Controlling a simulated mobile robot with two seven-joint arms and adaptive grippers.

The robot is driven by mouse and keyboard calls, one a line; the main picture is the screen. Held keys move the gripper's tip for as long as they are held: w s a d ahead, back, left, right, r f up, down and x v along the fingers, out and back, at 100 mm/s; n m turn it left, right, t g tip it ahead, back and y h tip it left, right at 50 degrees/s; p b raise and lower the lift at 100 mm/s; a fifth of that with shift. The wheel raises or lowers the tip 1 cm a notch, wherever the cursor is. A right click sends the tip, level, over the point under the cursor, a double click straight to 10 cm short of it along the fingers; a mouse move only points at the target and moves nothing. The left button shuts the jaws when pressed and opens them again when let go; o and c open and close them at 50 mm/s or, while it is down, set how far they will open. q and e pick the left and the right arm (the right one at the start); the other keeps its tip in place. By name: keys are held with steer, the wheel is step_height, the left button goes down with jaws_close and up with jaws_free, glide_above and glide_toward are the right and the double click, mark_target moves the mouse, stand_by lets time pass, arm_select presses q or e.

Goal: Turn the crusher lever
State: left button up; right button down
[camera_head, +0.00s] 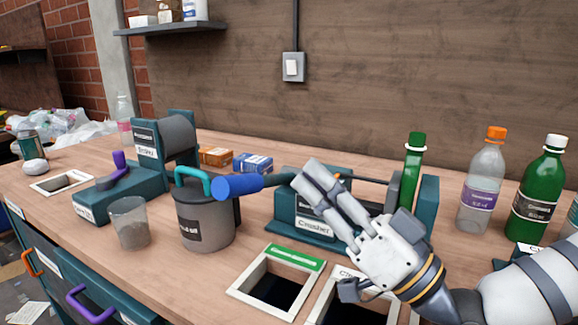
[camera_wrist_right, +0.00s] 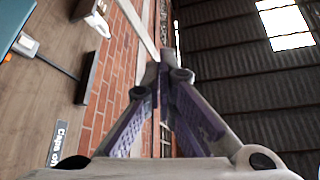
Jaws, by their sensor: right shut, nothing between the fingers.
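The teal crusher (camera_head: 300,222) stands on the bench, with a label on its front. Its lever (camera_head: 238,186) has a thick blue handle that points left, over the grey lidded pot. A green bottle (camera_head: 412,160) stands upright at the crusher's right end. My right gripper (camera_head: 314,184) is in front of the crusher, just right of the blue handle, and its fingers cover part of the lever and body. Whether it touches the lever cannot be told. In the right wrist view its fingers (camera_wrist_right: 161,70) meet at the tips with nothing between them. My left gripper is not in view.
A grey pot (camera_head: 207,222) with a teal handle and a clear cup (camera_head: 130,225) stand left of the crusher. Open square bins (camera_head: 238,288) are in front. A clear bottle (camera_head: 482,185) and a green bottle (camera_head: 538,195) stand at the right.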

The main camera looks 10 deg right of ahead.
mark_target(265, 182)
steer(key=w+a, duration=0.4)
steer(key=a, duration=0.2)
steer(key=shift+w+a+r, duration=0.15)
steer(key=shift+w+a, duration=0.1)
steer(key=shift+w, duration=0.05)
